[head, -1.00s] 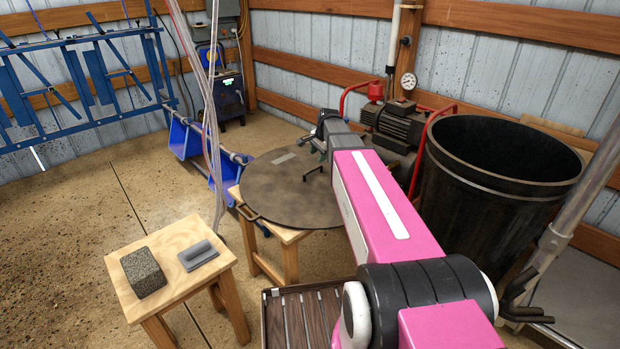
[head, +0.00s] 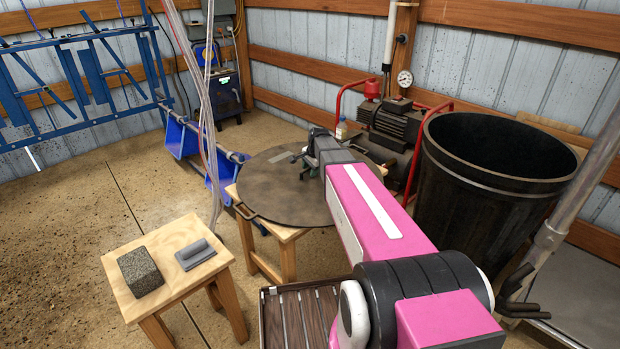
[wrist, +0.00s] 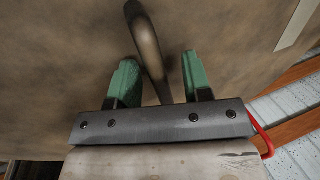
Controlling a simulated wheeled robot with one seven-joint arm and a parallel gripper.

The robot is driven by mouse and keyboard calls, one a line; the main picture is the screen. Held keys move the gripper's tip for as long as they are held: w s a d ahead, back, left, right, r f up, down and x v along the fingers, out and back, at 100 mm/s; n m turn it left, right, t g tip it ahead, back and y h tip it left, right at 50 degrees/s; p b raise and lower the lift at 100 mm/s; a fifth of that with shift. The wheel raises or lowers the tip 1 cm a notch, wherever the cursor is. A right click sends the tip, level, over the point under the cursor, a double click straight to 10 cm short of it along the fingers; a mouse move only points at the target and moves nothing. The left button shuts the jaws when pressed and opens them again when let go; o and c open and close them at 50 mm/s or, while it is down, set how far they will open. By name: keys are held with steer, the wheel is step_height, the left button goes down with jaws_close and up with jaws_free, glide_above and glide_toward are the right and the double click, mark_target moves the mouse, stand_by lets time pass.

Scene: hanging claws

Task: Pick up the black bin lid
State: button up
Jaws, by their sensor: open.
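The black bin lid (head: 265,190) is a large dark round disc lying on a wooden stool (head: 287,250). In the wrist view its brownish surface (wrist: 60,70) fills most of the picture. A curved dark handle (wrist: 147,45) on the lid reaches down between the two green fingers of my gripper (wrist: 157,75). The fingers are open, one on each side of the handle, with visible gaps. In the head view my gripper (head: 308,160) is over the lid's middle, and my pink arm hides part of the lid's right side.
A large black bin (head: 490,190) stands open at the right. A small wooden stool at the front left holds a rough block (head: 140,272) and a grey float (head: 196,254). A pump (head: 395,128) with red bars stands behind the lid. Clear hoses (head: 208,110) hang at the left of the lid.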

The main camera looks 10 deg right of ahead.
jaws_close()
steer(key=shift+r, duration=0.1)
steer(key=shift+r, duration=1.3)
steer(key=shift+a+r, duration=0.2)
steer(key=shift+r, duration=0.65)
steer(key=s+a+r, duration=0.2)
steer(key=a+r, duration=0.4)
steer(key=a, duration=0.5)
steer(key=s+d+r+n+g, duration=0.1)
steer(key=s+d+r+n, duration=0.4)
steer(key=s, duration=0.3)
steer(key=s+d+r+n+g+y, duration=0.1)
steer(key=s+d+r+n, duration=0.4)
steer(key=s, duration=0.3)
steer(key=shift+d+n+g+y, duration=0.3)
steer(key=shift+d+n+g, duration=0.1)
steer(key=shift+d+n, duration=0.35)
